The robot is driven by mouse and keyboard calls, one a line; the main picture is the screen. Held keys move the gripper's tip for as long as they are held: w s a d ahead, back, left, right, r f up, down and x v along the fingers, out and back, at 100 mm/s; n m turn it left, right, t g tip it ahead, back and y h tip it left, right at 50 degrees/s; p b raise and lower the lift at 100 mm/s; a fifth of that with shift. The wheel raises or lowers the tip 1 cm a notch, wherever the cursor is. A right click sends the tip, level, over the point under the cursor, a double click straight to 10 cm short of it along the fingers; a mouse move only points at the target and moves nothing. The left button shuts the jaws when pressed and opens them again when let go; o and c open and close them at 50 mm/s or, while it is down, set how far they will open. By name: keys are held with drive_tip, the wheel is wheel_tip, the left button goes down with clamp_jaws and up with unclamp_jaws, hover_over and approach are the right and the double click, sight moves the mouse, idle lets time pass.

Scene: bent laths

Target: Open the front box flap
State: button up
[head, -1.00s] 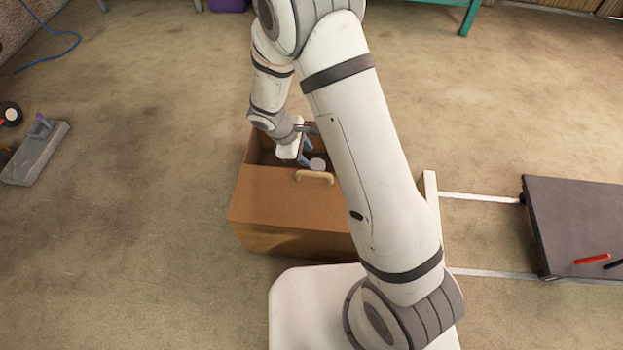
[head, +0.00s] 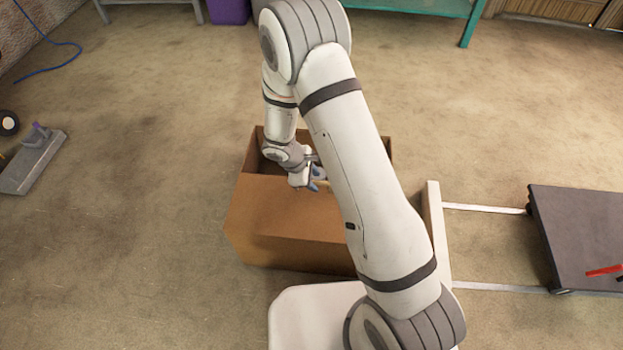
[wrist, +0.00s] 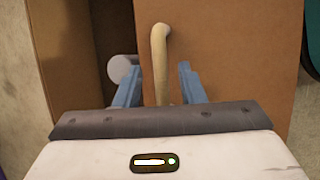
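The brown box (head: 300,250) stands on the floor beyond my white base, partly hidden by my arm. Its front flap (head: 265,200) lies shut over the near part of the top; the far part is open. The wrist view shows the flap (wrist: 225,60) with a pale curved handle (wrist: 160,50). My gripper (head: 316,181) is over the handle, mostly hiding it in the head view. In the wrist view, my gripper (wrist: 158,84) has its blue fingers apart, one on each side of the handle, with gaps showing. Whether the fingertips touch the flap is unclear.
A light grey cylinder (wrist: 122,70) shows at the box's dark opening, beside the left finger. A dark platform (head: 585,235) is at the right. A grey block-like object (head: 33,165) lies far left. Floor left of the box is clear.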

drive_tip(key=shift+c, duration=0.3)
clamp_jaws()
